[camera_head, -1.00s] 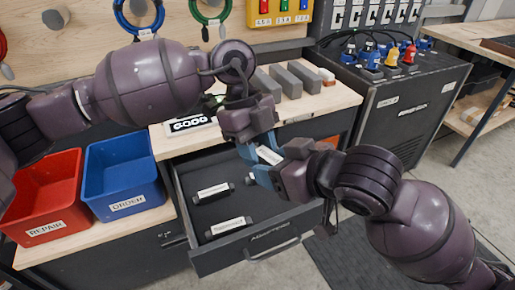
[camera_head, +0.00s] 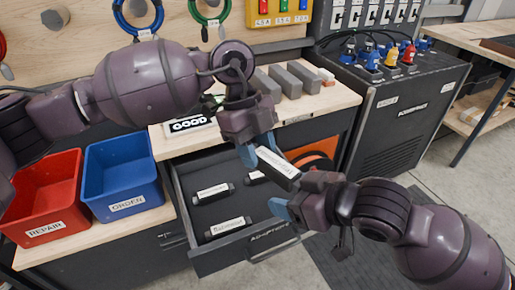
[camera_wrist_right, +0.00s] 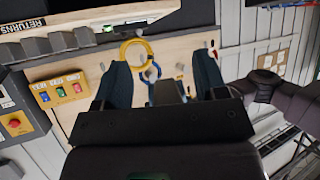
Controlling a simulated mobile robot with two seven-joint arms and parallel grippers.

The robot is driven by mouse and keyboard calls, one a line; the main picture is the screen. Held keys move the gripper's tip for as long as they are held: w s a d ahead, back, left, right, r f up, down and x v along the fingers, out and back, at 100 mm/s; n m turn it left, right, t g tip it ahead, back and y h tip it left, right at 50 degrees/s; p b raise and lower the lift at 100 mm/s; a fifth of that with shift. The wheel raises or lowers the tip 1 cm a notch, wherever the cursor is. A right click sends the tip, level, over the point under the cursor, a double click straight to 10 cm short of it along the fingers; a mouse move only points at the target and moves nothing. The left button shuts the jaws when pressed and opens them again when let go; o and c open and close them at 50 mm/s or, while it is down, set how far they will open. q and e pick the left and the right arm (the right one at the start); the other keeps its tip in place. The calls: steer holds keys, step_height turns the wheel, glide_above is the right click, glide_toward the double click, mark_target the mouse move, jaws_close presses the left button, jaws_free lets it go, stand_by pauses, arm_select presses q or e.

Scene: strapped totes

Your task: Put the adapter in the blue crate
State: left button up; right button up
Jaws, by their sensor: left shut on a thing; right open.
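A dark adapter with a white label (camera_head: 278,168) is held tilted above the open drawer. My left gripper (camera_head: 248,153) is shut on its upper left end. My right gripper (camera_head: 284,208) is open and empty, below and apart from the adapter. Its two spread fingers (camera_wrist_right: 163,85) show in the right wrist view; a dark shape beyond them is unclear. The blue crate (camera_head: 127,208), labelled ORDER, stands on the bench at the left and its visible inside looks empty.
A red crate (camera_head: 45,229) labelled REPAIR stands left of the blue crate. The open drawer (camera_head: 245,257) holds several adapters, including one at its left (camera_head: 213,191) and one near its front (camera_head: 228,228). Grey blocks (camera_head: 285,80) stand on the bench behind my left gripper.

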steer(key=s+d+f+m+t+h, duration=0.1)
steer(key=d+f+m+t+h, duration=0.2)
steer(key=f, duration=0.4)
steer(key=d+f+m+h, duration=0.1)
steer(key=d+f+m, duration=0.1)
steer(key=d+f, duration=0.5)
steer(key=s+d+f+m+h, duration=0.1)
steer(key=s+d+f+h, duration=0.1)
steer(key=s+d+f, duration=0.2)
steer(key=s+d+f+m+h, duration=0.1)
steer(key=s+d+f, duration=0.3)
steer(key=s+f, duration=0.4)
steer(key=shift+f+m+h, duration=0.4)
steer(key=shift+f+h, duration=0.25)
steer(key=shift+h, duration=0.15)
